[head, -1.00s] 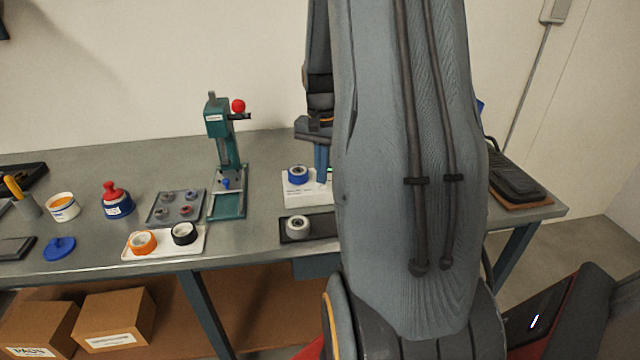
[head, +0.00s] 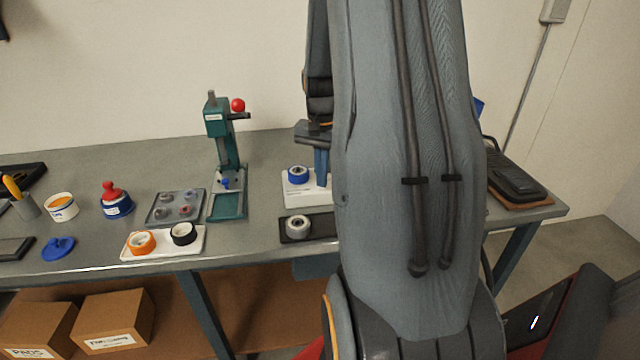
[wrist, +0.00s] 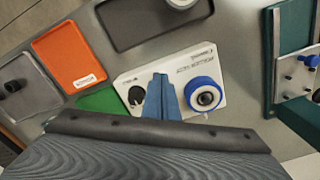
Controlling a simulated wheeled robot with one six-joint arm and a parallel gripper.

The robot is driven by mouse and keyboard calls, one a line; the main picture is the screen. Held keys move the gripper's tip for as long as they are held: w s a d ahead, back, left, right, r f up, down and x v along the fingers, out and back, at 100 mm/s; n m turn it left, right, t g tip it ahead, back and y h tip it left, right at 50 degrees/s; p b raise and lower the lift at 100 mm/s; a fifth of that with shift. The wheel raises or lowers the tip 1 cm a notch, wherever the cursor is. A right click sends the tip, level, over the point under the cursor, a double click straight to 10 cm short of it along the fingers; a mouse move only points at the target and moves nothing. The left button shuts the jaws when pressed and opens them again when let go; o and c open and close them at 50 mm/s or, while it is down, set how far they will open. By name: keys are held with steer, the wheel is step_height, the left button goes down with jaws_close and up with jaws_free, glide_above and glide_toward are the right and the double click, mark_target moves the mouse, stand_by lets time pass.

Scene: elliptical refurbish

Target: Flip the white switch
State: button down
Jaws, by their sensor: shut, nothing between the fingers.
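A white box (wrist: 178,72) with printed text lies on the bench. It carries a blue-rimmed round part (wrist: 203,94) and, to the left in the wrist view, a small black round fitting (wrist: 137,97) with a pale part on it. I cannot tell for sure whether this is the white switch. My gripper (wrist: 160,77) is shut and empty, its blue fingers over the box between the two parts. In the head view the box (head: 300,195) is partly hidden by my arm, and my gripper (head: 322,182) points down at its right side. Contact cannot be told.
An orange tray (wrist: 69,52), a green tray (wrist: 102,101) and a grey tray (wrist: 27,84) lie left of the box in the wrist view. A dark tray (head: 325,226) lies in front. A teal press (head: 222,150) stands left.

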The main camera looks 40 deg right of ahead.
step_height(320, 180, up, 7)
steer(key=p, duration=0.5)
steer(key=shift+p, duration=0.3)
steer(key=shift+a, duration=0.1)
stand_by(0.4)
steer(key=s+a+f+n+b, duration=0.1)
steer(key=s+a+n, duration=0.2)
steer(key=a, duration=0.6)
steer(key=s+a+f+n+t+b, duration=0.1)
steer(key=a+n, duration=0.4)
steer(key=a, duration=0.5)
steer(key=s+a+f+n+b, duration=0.2)
steer(key=s+a+n+b, duration=0.1)
steer(key=a, duration=0.6)
steer(key=shift+s+a+f+n, duration=0.2)
steer(key=shift+s+n, duration=0.5)
steer(key=shift+s, duration=0.45)
